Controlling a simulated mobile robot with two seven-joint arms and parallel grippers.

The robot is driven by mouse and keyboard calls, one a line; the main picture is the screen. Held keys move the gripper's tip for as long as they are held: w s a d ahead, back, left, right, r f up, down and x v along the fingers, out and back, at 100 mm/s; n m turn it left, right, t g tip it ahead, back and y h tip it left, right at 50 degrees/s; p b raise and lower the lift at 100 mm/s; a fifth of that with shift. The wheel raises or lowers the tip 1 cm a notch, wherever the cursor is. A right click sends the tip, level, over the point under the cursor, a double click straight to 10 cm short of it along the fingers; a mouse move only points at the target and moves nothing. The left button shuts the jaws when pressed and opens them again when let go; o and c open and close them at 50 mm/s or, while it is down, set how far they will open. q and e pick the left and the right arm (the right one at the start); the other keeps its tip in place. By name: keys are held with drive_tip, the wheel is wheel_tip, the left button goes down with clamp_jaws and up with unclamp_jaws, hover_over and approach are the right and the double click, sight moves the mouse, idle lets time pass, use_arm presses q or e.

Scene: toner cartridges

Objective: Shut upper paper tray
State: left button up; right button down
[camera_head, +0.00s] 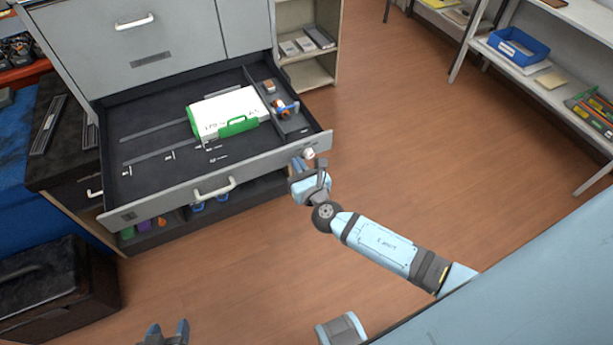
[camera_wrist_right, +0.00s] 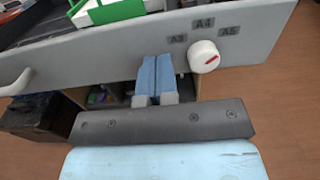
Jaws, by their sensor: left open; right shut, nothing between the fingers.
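The paper tray (camera_head: 140,150) is pulled out of the grey machine, with a dark inside and a grey front panel with a white handle (camera_head: 214,190). A white and green paper pack (camera_head: 228,108) lies in it. My right gripper (camera_head: 299,165) is shut and empty at the right end of the front panel, beside the white dial (camera_head: 308,153). In the right wrist view its blue fingertips (camera_wrist_right: 156,62) are at the panel (camera_wrist_right: 110,62), left of the dial (camera_wrist_right: 204,57); I cannot tell whether they touch. My left gripper (camera_head: 166,330) is open, low in the head view, apart from the tray.
Small items (camera_head: 280,104) lie in the tray's right-hand compartment. A closed grey panel with a handle (camera_head: 135,22) is above the tray, and an open shelf with coloured items (camera_head: 160,222) is below. A black case (camera_head: 45,290) stands at left. Wooden floor (camera_head: 430,150) is clear at right.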

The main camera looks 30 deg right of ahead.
use_arm(q)
drive_tip(key=shift+r, duration=0.15)
use_arm(e)
drive_tip(key=shift+w, duration=0.55)
